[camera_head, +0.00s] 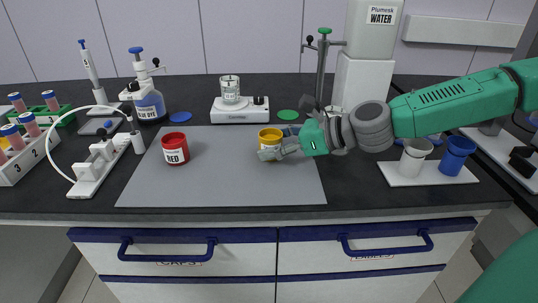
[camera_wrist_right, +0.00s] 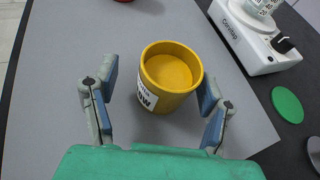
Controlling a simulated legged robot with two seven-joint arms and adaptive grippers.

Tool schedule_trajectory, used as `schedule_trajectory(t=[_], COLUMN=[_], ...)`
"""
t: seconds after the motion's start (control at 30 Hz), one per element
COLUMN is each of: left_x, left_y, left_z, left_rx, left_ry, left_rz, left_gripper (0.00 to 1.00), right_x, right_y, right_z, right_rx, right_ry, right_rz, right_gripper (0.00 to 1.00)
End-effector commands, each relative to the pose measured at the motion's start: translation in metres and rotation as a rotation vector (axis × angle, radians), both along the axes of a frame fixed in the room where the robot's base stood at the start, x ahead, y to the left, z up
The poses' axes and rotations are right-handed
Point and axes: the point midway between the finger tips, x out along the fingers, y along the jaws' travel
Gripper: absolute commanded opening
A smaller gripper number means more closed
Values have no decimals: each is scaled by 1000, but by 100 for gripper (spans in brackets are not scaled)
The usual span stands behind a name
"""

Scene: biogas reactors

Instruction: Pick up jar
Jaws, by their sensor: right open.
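A yellow jar (camera_head: 270,137) with a white label stands upright on the grey mat (camera_head: 240,190). It also shows in the right wrist view (camera_wrist_right: 169,76), between the fingers of my right gripper (camera_wrist_right: 158,105). In the head view that right gripper (camera_head: 268,147) reaches the jar from the right. The fingers are open on either side of the jar, and the right finger looks close to it or touching. A red jar (camera_head: 175,149) with a white label stands on the mat to the left. My left gripper is not in view.
A tray (camera_head: 426,174) with white and blue cups is at the right, beneath my right arm. Tube racks (camera_head: 20,163) and a white pipette device (camera_head: 100,165) stand at the left. The mat's front is clear.

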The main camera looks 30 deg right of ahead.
Motion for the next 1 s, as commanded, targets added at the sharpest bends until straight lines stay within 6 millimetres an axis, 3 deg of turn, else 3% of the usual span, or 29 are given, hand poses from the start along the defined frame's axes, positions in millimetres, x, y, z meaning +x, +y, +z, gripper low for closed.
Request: schedule_trajectory(t=[0.03,0.2,0.53,0.7,1.0], left_x=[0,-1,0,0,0], left_y=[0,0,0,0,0], left_z=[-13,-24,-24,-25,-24], left_rx=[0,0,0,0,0], left_ry=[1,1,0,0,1], left_rz=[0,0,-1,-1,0], left_gripper=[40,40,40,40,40], right_x=[6,22,26,26,26], right_y=[3,10,15,17,13], right_z=[-12,-18,-14,-14,-13], right_rx=[-4,3,5,1,6], right_ry=[3,3,0,1,-1], right_rz=[0,-3,-4,-4,-3], right_gripper=[67,67,67,7,5])
